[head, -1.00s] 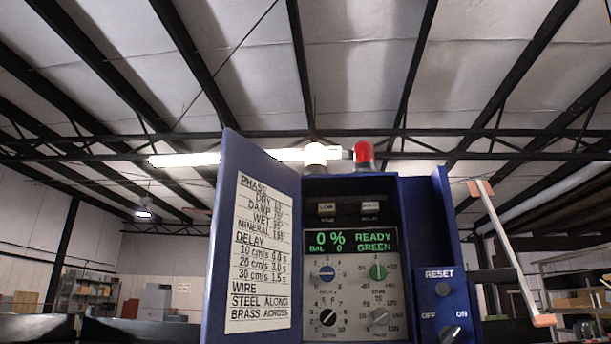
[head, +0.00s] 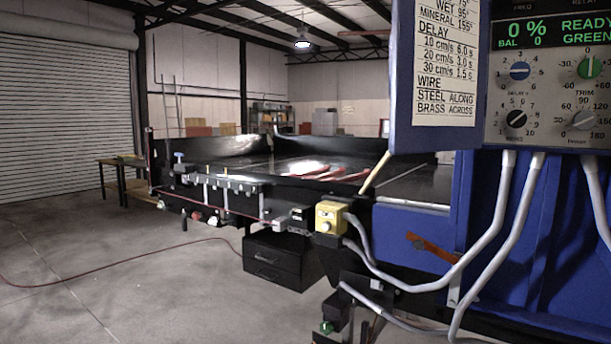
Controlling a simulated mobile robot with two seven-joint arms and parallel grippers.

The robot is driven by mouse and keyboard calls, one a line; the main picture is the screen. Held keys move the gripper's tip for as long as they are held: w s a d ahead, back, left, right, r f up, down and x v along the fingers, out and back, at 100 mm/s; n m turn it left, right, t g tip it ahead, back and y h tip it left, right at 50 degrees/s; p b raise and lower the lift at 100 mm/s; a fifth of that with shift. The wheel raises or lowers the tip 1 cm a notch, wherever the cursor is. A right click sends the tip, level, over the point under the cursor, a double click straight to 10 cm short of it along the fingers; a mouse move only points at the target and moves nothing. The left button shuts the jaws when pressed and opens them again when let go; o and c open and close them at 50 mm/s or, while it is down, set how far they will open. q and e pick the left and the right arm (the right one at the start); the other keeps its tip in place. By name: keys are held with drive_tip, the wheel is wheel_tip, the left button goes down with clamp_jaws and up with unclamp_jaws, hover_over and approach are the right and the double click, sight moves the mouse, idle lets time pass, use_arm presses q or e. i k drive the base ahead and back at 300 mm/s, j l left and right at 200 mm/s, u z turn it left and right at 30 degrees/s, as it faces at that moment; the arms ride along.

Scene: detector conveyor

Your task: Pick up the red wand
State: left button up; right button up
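No object is plainly the red wand, and I cannot tell which one it is. A short orange-red bar (head: 430,247) lies slantwise against the blue panel below the control box. Red flat shapes (head: 335,173) show on the dark conveyor bed and may be reflections. Neither of my grippers is in view.
The blue control box (head: 555,75) with its open labelled door (head: 434,80) fills the upper right. Grey cables (head: 500,220) hang below it. A yellow switch box (head: 330,217) sits on the conveyor's near edge. The concrete floor (head: 110,270) at left is mostly open, crossed by a red hose.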

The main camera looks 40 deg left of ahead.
sight(326, 167)
drive_tip(key=i+j+z, duration=0.25)
drive_tip(key=j, duration=1.35)
drive_tip(key=j+z, duration=0.25)
drive_tip(key=j, duration=1.3)
drive_tip(key=k+j+z, duration=0.2)
drive_tip(key=j, duration=1.45)
drive_tip(key=i, duration=0.1)
